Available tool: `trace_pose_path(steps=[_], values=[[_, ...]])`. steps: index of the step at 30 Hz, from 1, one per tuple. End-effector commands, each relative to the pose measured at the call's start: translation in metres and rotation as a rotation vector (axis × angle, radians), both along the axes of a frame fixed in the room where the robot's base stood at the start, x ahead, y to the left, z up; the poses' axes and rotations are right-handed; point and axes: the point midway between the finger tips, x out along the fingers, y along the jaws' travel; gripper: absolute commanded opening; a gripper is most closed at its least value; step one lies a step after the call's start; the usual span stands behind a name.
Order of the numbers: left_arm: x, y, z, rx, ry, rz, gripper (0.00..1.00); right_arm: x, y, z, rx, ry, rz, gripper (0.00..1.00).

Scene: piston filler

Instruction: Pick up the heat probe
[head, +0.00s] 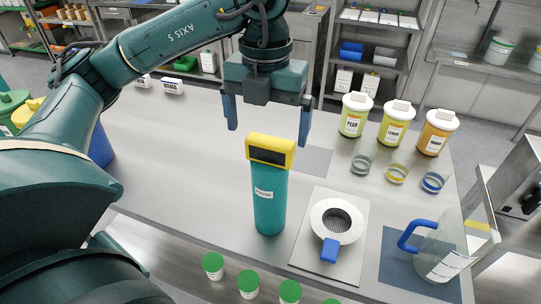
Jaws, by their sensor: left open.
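The heat probe (271,149) shows as a yellow head with a dark display. It sits at the top of an upright teal cylinder (269,205) with a small white label. Any part of the probe below its head is hidden inside the cylinder. My left gripper (267,120) is open, with its blue fingers pointing down. In the picture its fingertips are just above and to either side of the yellow head. Nothing is between the fingers, and I see no contact. My right gripper is not in view.
A clear jug (440,250) stands further right. Three labelled jars (396,122) and glass cups stand behind. Green-lidded tubs (248,283) line the front. The table's left middle is clear.

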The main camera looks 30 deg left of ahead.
Motion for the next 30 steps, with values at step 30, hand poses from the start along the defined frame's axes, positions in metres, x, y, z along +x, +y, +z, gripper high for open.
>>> trace_pose_path(steps=[30], values=[[0.002,-0.004,-0.079,-0.003,-0.002,-0.004,0.93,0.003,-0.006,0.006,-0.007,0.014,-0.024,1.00]])
